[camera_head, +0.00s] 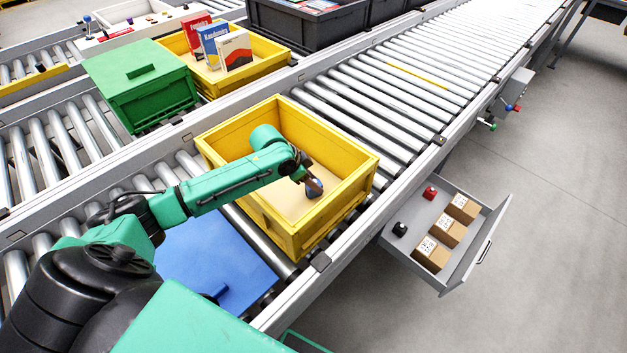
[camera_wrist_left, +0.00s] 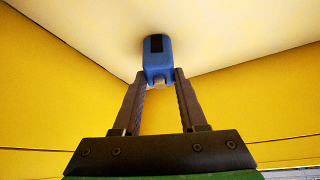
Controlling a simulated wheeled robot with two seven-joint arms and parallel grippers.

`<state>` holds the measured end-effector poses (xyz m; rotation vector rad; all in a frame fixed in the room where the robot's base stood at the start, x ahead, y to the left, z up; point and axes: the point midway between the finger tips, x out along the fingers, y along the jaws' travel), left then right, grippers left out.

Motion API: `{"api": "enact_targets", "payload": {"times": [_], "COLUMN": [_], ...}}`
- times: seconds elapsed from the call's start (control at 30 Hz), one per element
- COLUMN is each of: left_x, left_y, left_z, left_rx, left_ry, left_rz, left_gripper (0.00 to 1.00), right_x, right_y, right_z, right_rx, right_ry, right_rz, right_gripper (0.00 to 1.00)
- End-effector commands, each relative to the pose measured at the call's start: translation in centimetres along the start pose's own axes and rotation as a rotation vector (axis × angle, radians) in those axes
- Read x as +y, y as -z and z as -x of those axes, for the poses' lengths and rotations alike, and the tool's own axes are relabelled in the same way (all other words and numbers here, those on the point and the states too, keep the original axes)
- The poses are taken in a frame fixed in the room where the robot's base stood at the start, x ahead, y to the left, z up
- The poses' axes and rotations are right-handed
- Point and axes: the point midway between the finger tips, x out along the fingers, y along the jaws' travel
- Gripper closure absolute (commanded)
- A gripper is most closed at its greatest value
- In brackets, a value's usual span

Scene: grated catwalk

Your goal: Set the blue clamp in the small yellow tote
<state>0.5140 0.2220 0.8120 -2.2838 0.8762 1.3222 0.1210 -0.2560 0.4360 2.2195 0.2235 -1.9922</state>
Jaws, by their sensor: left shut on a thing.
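The near yellow tote (camera_head: 330,213) stands open on the roller conveyor, with a pale bare floor inside. My left arm reaches over its left wall, and my left gripper (camera_head: 312,184) is inside the tote, pointing down. It is shut on the blue clamp (camera_head: 315,188). In the left wrist view the fingers (camera_wrist_left: 160,90) hold the blue clamp (camera_wrist_left: 157,58) by its near end, close to the tote's floor. I cannot tell whether the clamp touches the floor. My right gripper is not in view.
A blue lid or panel (camera_head: 215,258) lies left of the tote. Behind are a green crate (camera_head: 140,85), another yellow tote (camera_head: 265,65) with books, and dark crates (camera_head: 305,28). An open grey drawer (camera_head: 440,278) at right holds several small boxes. Rollers beyond the tote are clear.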

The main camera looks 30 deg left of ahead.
Motion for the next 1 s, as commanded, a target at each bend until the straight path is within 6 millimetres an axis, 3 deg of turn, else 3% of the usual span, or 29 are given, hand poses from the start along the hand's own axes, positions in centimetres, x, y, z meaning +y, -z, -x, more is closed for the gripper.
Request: {"api": "enact_targets", "payload": {"times": [0.13,0.17,0.2,0.23,0.53,0.67,1.0], "left_x": [0.0,0.0,0.0,0.0,-0.1,-0.1,-0.1], "left_y": [0.1,0.1,0.1,0.1,0.1,0.0,-0.1], "left_z": [0.0,0.0,0.0,0.0,0.1,1.2,9.1], "left_rx": [0.002,0.001,0.001,0.001,0.001,0.001,-0.003], "left_ry": [0.001,0.001,0.001,0.001,0.001,0.002,0.005], "left_rz": [-0.001,-0.001,0.0,0.0,0.0,0.002,-0.003], "left_gripper": [1.0,0.51,0.36,0.29,0.29,0.29,0.29], "right_x": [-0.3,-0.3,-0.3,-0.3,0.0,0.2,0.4], "right_y": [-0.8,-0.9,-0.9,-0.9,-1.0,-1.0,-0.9], "right_z": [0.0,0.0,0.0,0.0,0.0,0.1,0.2], "right_rx": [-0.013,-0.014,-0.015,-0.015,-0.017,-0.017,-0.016], "right_ry": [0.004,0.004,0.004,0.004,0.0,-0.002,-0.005], "right_rz": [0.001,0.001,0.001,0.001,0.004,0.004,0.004], "right_gripper": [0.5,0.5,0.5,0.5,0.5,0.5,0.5]}}
